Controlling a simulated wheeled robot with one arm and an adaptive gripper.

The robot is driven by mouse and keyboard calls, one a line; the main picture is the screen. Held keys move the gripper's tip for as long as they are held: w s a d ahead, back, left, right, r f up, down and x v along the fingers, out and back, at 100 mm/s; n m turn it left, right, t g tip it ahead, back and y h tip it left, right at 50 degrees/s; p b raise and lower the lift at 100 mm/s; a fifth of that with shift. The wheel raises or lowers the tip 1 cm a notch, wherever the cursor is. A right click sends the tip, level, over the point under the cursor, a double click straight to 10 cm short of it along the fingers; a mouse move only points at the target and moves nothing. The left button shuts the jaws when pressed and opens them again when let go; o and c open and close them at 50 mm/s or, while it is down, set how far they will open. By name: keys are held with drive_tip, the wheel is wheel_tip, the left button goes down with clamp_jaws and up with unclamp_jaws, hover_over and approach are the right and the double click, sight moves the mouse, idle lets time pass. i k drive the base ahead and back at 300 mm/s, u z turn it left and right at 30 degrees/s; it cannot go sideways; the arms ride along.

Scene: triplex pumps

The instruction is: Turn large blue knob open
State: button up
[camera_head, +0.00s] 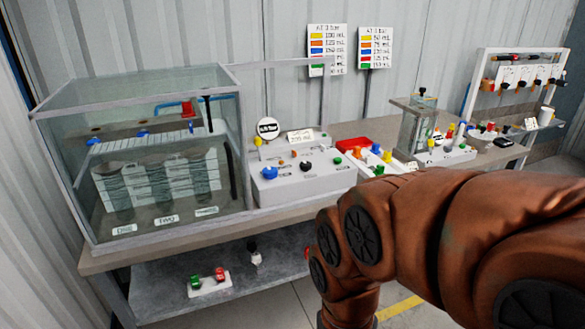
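A large blue knob (269,173) sits on the left part of a grey control box (310,184), on the bench right beside the glass tank. It is the biggest knob there; the way it is turned is too small to tell. My brown arm comes in from the right and bends down at the lower middle, in front of the bench and to the right of the knob. My gripper is below or outside the picture, so its state is hidden. Nothing of mine touches the knob.
The glass tank (85,200) fills the bench's left end. Smaller black, orange and green knobs share the box. A red block (352,144), coloured valves and a clear vessel (415,128) stand to the right. Red and green parts (208,279) lie on the lower shelf. Space before the box is open.

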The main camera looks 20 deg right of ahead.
sight(269, 173)
drive_tip(key=z, duration=0.05)
drive_tip(key=k, duration=1.05)
drive_tip(key=u, duration=0.8)
drive_tip(key=i, duration=1.3)
drive_tip(key=z, duration=1.15)
drive_tip(key=i, duration=0.25)
drive_tip(key=z, duration=0.2)
